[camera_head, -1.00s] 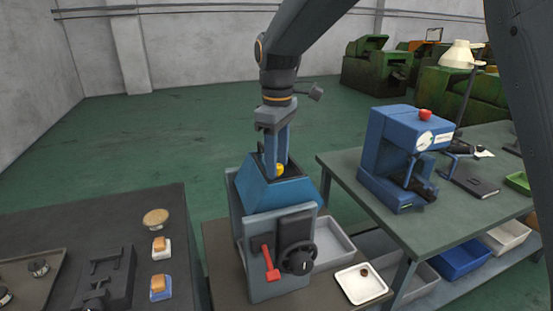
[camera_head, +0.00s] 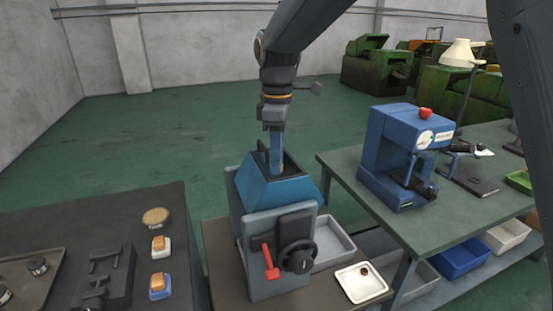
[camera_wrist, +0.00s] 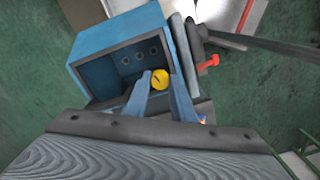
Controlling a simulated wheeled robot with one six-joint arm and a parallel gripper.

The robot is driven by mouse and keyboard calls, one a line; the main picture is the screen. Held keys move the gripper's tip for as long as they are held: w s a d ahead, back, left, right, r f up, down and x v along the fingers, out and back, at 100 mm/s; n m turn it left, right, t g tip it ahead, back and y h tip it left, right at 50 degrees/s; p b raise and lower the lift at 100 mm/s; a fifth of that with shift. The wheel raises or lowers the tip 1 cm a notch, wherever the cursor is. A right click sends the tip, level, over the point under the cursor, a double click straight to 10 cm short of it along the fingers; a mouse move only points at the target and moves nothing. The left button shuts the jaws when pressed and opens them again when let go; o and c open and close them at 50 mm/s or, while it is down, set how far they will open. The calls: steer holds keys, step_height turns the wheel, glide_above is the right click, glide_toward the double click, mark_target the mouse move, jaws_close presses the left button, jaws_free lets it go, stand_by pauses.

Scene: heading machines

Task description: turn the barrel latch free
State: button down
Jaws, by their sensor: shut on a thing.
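The blue open-topped hopper-like box (camera_head: 283,191) stands on a grey machine with a red lever (camera_head: 270,262) and a dark handwheel (camera_head: 298,257) on its front. My gripper (camera_head: 276,170) reaches down into the box's opening, its fingers edge-on in the head view. In the wrist view, my gripper (camera_wrist: 160,82) is shut on a round yellow knob (camera_wrist: 160,78) with a dark mark, apparently the barrel latch. The knob lies between the two fingertips, at the box's opening. The fingers and box hide its lower part and mounting. The blue box (camera_wrist: 110,24) shows several small holes inside.
A dark bench (camera_head: 190,230) with fixtures and small blocks is at left. A green-topped table (camera_head: 345,165) with a blue press (camera_head: 385,160) stands at right. A white tray (camera_head: 360,284) lies beside the machine. Green floor is open behind.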

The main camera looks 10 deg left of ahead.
steer(key=n+b, duration=0.1)
steer(key=n, duration=0.6)
steer(key=shift+f, duration=0.1)
steer(key=n, duration=0.4)
steer(key=shift+n+b, duration=0.4)
steer(key=shift+n, duration=1.2)
steer(key=c, duration=1.5)
jaws_free()
